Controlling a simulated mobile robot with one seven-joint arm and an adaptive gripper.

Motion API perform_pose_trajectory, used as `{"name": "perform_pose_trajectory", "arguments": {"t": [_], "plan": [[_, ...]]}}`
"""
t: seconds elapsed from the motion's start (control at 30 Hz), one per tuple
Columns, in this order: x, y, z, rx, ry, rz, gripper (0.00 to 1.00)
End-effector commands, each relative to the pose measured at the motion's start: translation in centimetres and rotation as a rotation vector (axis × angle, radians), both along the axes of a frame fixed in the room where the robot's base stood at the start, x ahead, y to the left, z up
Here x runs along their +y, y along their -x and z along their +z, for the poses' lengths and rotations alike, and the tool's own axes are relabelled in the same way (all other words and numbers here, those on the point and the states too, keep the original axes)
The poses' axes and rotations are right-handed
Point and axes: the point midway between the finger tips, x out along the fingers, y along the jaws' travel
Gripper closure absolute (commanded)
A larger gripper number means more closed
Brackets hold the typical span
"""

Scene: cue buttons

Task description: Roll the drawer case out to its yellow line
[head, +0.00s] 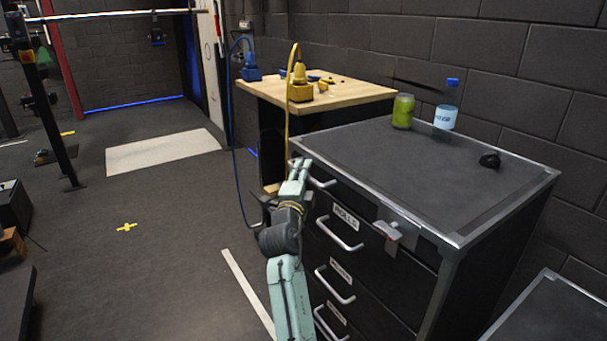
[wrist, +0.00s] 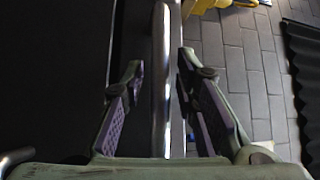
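The drawer case (head: 445,180) is black with a metal-edged top and several drawers with bar handles; the upper label reads "ROLLS". My gripper (head: 298,172) is at its front left, by the uppermost handle (head: 318,180). In the wrist view my gripper (wrist: 160,72) is open, with a finger on each side of a metal bar (wrist: 161,100) and a gap at least on the left. Whether the right finger touches it, I cannot tell. A yellow cross (head: 127,227) marks the floor at left; I cannot make out a yellow line near the case.
A green can (head: 403,111), a bottle (head: 446,106) and a small black object (head: 490,160) are on the case top. A grey and red fitting (head: 392,236) is on its front. A wooden-topped bench (head: 345,92) stands behind. The floor (head: 160,275) at left is mostly clear.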

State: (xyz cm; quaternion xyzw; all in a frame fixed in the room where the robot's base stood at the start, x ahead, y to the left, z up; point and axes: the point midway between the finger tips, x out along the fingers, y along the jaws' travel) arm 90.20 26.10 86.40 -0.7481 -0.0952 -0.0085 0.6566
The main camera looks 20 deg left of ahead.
Motion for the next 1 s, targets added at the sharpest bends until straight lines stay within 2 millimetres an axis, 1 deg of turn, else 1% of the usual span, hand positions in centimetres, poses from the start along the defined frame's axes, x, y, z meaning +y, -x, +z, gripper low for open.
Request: {"name": "perform_pose_trajectory", "arguments": {"t": [0.03, 0.37, 1.0], "plan": [[0.00, 0.01, -0.01, 0.000, 0.000, 0.000, 0.78], [-0.01, 0.02, -0.03, 0.001, 0.000, 0.000, 1.00], [0.01, 0.02, -0.14, 0.003, 0.002, -0.001, 1.00]]}}
